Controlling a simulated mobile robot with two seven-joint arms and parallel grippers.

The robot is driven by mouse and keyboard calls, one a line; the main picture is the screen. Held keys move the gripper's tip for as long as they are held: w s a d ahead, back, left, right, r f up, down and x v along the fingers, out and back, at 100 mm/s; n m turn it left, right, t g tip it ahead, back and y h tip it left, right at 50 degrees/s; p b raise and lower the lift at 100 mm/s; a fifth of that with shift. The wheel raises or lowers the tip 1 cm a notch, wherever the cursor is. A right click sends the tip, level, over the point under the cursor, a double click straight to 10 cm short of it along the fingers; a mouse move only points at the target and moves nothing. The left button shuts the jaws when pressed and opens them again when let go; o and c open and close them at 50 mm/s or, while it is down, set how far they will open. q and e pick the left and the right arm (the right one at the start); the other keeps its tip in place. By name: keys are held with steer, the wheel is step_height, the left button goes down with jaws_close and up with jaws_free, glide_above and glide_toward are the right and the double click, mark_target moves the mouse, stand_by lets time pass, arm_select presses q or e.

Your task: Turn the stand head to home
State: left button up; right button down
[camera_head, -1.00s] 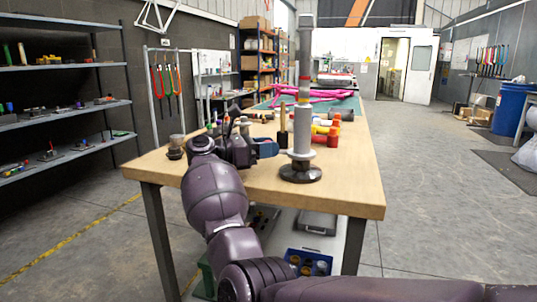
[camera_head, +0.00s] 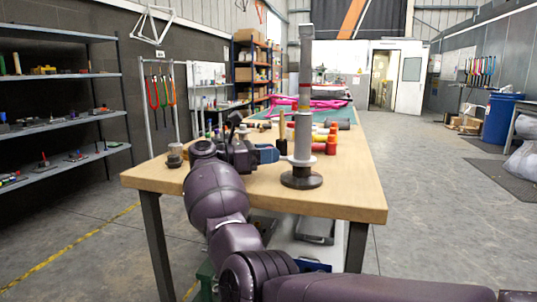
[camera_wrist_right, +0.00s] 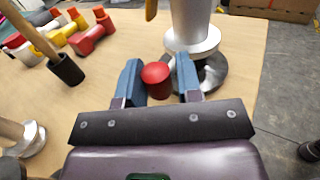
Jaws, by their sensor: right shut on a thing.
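The stand (camera_head: 303,130) is a tall grey column with a red ring partway up and a round dark base, upright near the table's front edge. My right gripper (camera_head: 268,153) is just left of the column, low over the table. In the right wrist view its two blue fingers (camera_wrist_right: 159,78) are on either side of a red knob (camera_wrist_right: 157,74), and it is shut on this knob. The stand's column (camera_wrist_right: 190,18) and collar show just beyond the fingers. What the knob joins to is hidden. My left gripper is not in view.
The wooden table (camera_head: 345,190) is bare at its front right. A small dark round part (camera_head: 174,157) stands at the left edge. Shelves (camera_head: 60,75) line the left wall.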

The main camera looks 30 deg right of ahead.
steer(key=shift+r, duration=0.15)
steer(key=c, duration=0.9)
jaws_free()
steer(key=shift+d, duration=0.1)
steer(key=shift+v, duration=5.4)
